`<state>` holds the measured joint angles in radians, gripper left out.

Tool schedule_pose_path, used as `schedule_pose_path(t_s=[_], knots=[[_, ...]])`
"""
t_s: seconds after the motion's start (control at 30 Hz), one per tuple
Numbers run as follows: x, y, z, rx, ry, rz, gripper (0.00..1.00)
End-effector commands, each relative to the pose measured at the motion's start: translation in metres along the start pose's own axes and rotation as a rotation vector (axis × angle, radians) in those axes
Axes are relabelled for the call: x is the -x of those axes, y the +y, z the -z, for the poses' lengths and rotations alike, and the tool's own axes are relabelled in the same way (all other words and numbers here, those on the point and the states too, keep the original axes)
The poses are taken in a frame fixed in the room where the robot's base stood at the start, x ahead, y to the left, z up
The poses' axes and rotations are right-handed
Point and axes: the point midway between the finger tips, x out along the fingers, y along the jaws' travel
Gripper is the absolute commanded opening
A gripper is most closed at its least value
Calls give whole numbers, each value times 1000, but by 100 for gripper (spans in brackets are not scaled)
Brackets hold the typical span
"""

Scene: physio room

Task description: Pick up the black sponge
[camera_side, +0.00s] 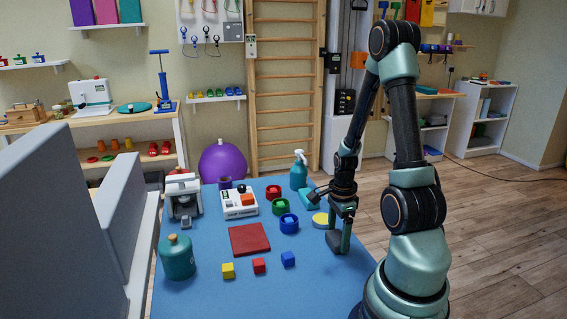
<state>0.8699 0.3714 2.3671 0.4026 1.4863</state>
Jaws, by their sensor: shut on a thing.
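My gripper (341,236) is low over the right side of the blue table (200,297), pointing down. It is shut on a dark block, which I take to be the black sponge (333,241). The sponge sits between the fingertips and is partly hidden by them. Whether it touches the table or is just above it, I cannot tell.
A yellow disc (321,220) and a teal block (309,199) lie just behind my gripper. A red square pad (249,240) lies mid-table. A spray bottle (298,174) stands behind.

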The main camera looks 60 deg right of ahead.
Motion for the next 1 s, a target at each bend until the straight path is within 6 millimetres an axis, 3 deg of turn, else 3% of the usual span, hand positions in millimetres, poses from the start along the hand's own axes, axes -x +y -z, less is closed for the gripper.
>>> schedule_pose_path(t_s=[0.27,0.7,1.0], knots=[[30,-1,0,0,1,8,34],[140,-1,0,0,1,9,34],[188,0,0,0,0,3,34]])
